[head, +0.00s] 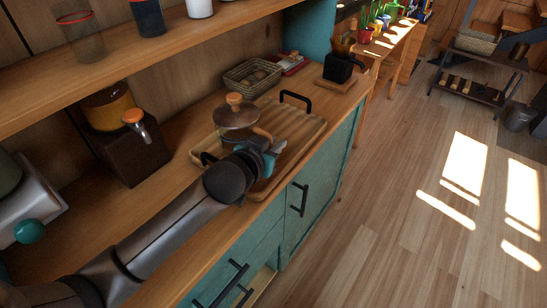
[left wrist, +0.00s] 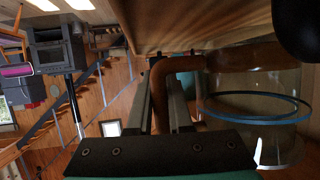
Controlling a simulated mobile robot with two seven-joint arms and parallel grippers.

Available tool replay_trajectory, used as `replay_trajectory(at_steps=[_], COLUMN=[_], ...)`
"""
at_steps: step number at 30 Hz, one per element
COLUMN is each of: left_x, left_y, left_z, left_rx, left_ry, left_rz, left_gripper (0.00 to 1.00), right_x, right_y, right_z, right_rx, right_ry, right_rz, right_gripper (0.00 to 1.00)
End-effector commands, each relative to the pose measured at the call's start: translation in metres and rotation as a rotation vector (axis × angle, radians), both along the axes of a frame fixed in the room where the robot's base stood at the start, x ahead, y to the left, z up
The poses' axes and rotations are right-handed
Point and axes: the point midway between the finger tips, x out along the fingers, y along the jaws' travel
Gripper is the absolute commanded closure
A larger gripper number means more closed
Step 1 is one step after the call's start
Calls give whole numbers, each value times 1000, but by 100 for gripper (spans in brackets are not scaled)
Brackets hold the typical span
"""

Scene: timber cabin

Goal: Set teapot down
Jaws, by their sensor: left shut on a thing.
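The teapot (head: 238,118) has a clear glass body and a lid with a wooden knob. In the head view it is over the ribbed wooden tray (head: 297,124) on the counter. I cannot tell whether its base touches the tray. My left gripper (head: 265,150) is at the near side of the teapot, shut on its brown wooden handle. In the left wrist view the handle (left wrist: 178,64) lies between the fingers, and the glass body (left wrist: 265,112) is to the right. The gripper hides the lower part of the teapot in the head view. My right gripper is out of view.
A wicker basket (head: 252,77) stands behind the tray, and a black pot (head: 338,68) stands on a board farther along. A dark dispenser (head: 130,145) is on the left. A shelf (head: 150,55) with cups runs above. The tray's right half is clear.

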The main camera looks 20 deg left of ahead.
Motion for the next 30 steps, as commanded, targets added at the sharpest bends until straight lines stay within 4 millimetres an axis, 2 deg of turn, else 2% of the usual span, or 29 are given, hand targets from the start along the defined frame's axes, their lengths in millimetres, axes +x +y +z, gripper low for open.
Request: replay_trajectory(at_steps=[4,10,21,22,30], left_x=[1,0,1,0,0], left_y=[0,0,0,0,0], left_z=[-9,-36,-39,-42,-42], left_rx=[3,3,2,0,0], left_ry=[-6,-5,-7,0,-1], left_rz=[-2,-2,-1,0,0], left_gripper=[100,100,100,81,52], right_x=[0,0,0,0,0], right_y=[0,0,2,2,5], right_z=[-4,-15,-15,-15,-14], right_rx=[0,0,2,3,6], right_ry=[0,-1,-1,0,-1], right_rz=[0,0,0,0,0], right_gripper=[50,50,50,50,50])
